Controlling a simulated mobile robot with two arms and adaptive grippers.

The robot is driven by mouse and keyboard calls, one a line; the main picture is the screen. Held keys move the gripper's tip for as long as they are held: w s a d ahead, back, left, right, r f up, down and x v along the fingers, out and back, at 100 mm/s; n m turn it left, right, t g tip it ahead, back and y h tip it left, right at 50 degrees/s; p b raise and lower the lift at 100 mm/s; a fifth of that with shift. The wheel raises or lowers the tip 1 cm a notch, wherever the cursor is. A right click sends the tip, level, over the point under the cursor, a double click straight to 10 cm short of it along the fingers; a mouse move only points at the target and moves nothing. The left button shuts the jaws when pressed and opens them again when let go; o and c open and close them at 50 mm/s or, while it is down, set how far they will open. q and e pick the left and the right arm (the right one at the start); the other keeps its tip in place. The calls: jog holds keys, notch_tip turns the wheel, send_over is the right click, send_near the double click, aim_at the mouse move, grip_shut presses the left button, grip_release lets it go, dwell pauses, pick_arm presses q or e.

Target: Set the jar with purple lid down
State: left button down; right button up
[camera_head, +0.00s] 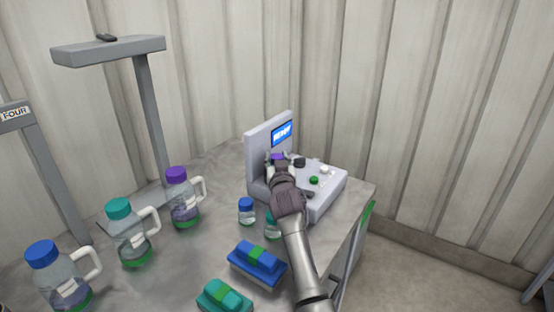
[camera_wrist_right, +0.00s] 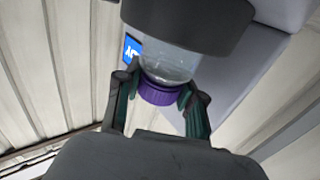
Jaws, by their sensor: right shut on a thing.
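The small clear jar with a purple lid (camera_wrist_right: 162,93) is between the fingers of my right gripper (camera_wrist_right: 160,97), which is shut on it at the lid. In the head view the purple lid (camera_head: 278,156) shows at my right gripper (camera_head: 281,160), in front of the upright panel of a grey device (camera_head: 257,160). In the wrist view the jar's far end meets a dark round part (camera_wrist_right: 190,25); I cannot tell whether it rests in or on it. My left gripper is not in view.
The device has a lit blue screen (camera_head: 282,134) and several knobs. Small blue-lidded (camera_head: 246,211) and teal-lidded (camera_head: 271,226) jars stand near my right arm. Large handled jugs (camera_head: 131,238) line the left. Blue (camera_head: 258,264) and teal (camera_head: 225,298) blocks lie in front. The table (camera_head: 205,245) has some bare room.

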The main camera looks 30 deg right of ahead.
jog(key=shift+f, duration=0.2)
jog(key=o, duration=1.2)
jog(key=shift+f, duration=0.1)
jog(key=shift+c, duration=0.2)
jog(key=shift+r, duration=0.2)
jog(key=r+v, duration=0.1)
jog(key=v, duration=1)
jog(key=shift+s+a, duration=0.15)
jog(key=shift+s, duration=0.25)
